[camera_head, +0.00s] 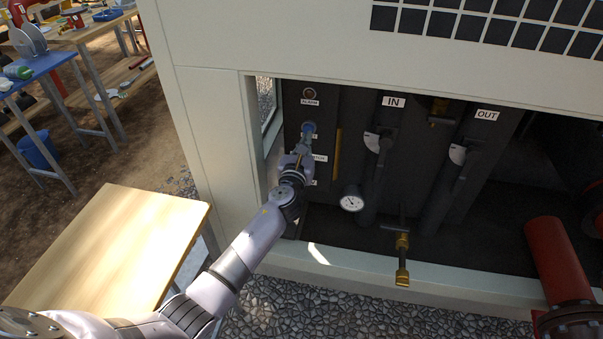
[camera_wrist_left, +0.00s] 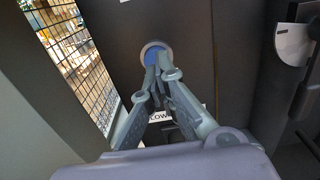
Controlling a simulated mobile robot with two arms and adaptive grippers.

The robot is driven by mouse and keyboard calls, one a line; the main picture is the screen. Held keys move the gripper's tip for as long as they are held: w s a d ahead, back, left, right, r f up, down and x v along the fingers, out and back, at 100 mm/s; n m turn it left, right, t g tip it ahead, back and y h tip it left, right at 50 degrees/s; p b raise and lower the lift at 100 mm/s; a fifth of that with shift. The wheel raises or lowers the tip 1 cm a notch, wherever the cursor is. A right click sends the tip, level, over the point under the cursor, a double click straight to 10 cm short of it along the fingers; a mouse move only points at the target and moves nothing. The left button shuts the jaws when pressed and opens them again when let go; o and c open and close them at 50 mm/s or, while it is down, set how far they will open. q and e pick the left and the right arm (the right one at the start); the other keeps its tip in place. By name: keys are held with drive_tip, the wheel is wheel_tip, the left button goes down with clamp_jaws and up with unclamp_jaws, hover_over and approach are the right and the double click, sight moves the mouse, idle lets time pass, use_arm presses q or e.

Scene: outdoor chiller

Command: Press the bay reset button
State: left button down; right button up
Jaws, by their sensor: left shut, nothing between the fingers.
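The round blue button (camera_wrist_left: 154,54) in a pale ring sits on the dark panel inside the chiller bay. In the head view its blue cap (camera_head: 309,127) shows just above my left gripper (camera_head: 305,141). In the left wrist view my left gripper (camera_wrist_left: 159,62) is shut and empty, with its fingertips over the lower part of the button. I cannot tell whether the fingertips touch it or whether it is pushed in. The labels below the button are partly hidden by my gripper. My right gripper is not in view.
An alarm lamp (camera_head: 308,93) sits above the button. A gauge (camera_head: 352,198), pipes with pale handles and a brass valve (camera_head: 402,262) stand to the right. A mesh side opening (camera_wrist_left: 77,48) is close on the left. A wooden table (camera_head: 110,245) stands outside, left of the chiller.

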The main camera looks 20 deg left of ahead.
use_arm(q)
drive_tip(key=s+d, duration=0.1)
drive_tip(key=s, duration=0.9)
drive_tip(key=shift+f, duration=0.2)
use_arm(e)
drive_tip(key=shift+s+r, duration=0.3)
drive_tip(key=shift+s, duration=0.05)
use_arm(q)
drive_tip(key=shift+d, duration=0.1)
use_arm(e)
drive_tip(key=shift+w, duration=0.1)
